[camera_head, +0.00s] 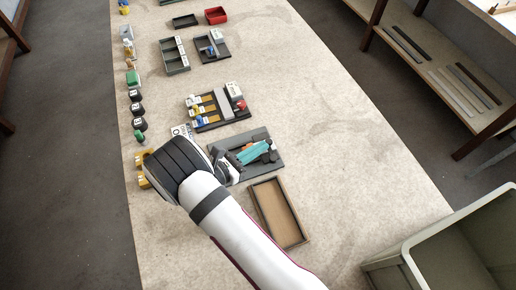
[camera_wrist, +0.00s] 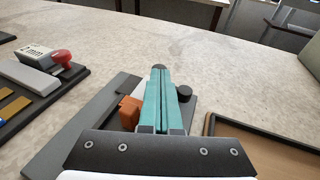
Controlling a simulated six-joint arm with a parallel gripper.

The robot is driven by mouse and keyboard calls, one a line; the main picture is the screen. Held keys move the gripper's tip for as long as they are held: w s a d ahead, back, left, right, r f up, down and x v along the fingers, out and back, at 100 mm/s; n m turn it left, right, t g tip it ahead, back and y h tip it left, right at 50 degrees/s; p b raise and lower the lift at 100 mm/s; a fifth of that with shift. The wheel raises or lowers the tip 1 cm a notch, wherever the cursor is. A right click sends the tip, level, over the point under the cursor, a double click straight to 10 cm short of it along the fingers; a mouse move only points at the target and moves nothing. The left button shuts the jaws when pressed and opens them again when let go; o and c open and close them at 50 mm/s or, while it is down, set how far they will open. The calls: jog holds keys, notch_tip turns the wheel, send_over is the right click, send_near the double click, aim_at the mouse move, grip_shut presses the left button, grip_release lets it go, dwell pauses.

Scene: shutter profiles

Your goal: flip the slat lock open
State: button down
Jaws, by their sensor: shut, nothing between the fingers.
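My gripper (camera_head: 266,147) is over a dark grey fixture board (camera_head: 238,141) near the middle of the table. Its teal fingers (camera_wrist: 158,72) are shut together with nothing between them. In the wrist view an orange block (camera_wrist: 129,112) on the board (camera_wrist: 68,130) shows just left of the fingers. A black round knob (camera_wrist: 184,92) shows just right of the fingertips. Which part is the slat lock I cannot tell for sure, as my fingers hide the middle of the board. I cannot tell whether the fingertips touch anything.
A shallow wooden tray (camera_head: 259,213) lies close by at the near right. Beyond the board is another board with yellow strips and a red knob (camera_wrist: 62,57). Several small items line the table's left edge. The table's right side is clear. A grey-green bin (camera_head: 405,262) stands at lower right.

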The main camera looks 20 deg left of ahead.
jog(key=shift+w+m+g+h, duration=0.4)
jog(key=shift+m+g+h, duration=0.2)
jog(key=shift+m+h, duration=0.4)
jog(key=shift+w+d, duration=0.2)
jog(key=shift+w, duration=0.3)
jog(key=shift+w+d, duration=0.15)
jog(key=shift+w, duration=0.3)
jog(key=shift+w+d, duration=0.75)
jog(key=shift+d, duration=0.05)
jog(key=s+a+r, duration=0.1)
jog(key=a, duration=0.3)
jog(key=s+a+r, duration=0.1)
jog(key=a, duration=0.4)
jog(key=s+a+r, duration=0.1)
jog(key=a, duration=0.3)
jog(key=shift+s+a, duration=0.15)
jog(key=shift+s, duration=0.25)
